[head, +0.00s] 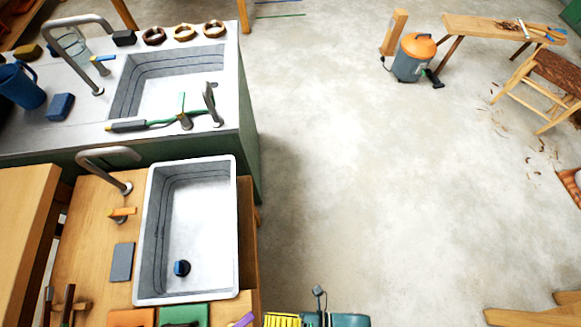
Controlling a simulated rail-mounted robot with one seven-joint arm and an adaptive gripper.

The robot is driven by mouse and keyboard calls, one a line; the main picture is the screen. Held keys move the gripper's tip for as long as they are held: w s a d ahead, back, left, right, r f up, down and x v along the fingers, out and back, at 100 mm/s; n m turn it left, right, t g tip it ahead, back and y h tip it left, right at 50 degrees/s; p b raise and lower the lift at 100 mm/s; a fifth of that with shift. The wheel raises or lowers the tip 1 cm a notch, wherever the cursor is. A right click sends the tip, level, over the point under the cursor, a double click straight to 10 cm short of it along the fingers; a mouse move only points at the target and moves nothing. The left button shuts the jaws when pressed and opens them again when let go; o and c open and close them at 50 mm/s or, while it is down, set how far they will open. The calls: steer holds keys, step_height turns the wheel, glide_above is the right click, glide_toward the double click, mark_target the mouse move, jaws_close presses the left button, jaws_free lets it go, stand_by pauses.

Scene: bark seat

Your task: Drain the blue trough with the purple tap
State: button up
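A purple piece (243,320), possibly a tap lever, shows at the bottom edge; the rest of it is cut off. No trough in view is clearly blue. The near grey-white basin (237,215) is set in a wooden bench, with a bent metal spout and an orange lever (122,212) on its left. A dark blue round plug (181,268) sits on its floor; I cannot tell whether it seals a drain. The far basin (118,88) has a blue lever (103,58) and a green lever (181,102). I see no clear water. My gripper is not in view.
A blue jug (21,86), a blue sponge (60,107) and several rings (184,32) lie around the far basin. A grey slab (122,262) lies left of the near basin. An orange-topped vacuum (413,58) stands far right by wooden benches. The middle floor is clear.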

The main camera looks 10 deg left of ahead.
mark_target(252, 319)
steer(key=a, duration=0.4)
steer(key=shift+s+a, duration=0.3)
steer(key=shift+s, duration=0.05)
steer(key=shift+d, duration=0.1)
jaws_close()
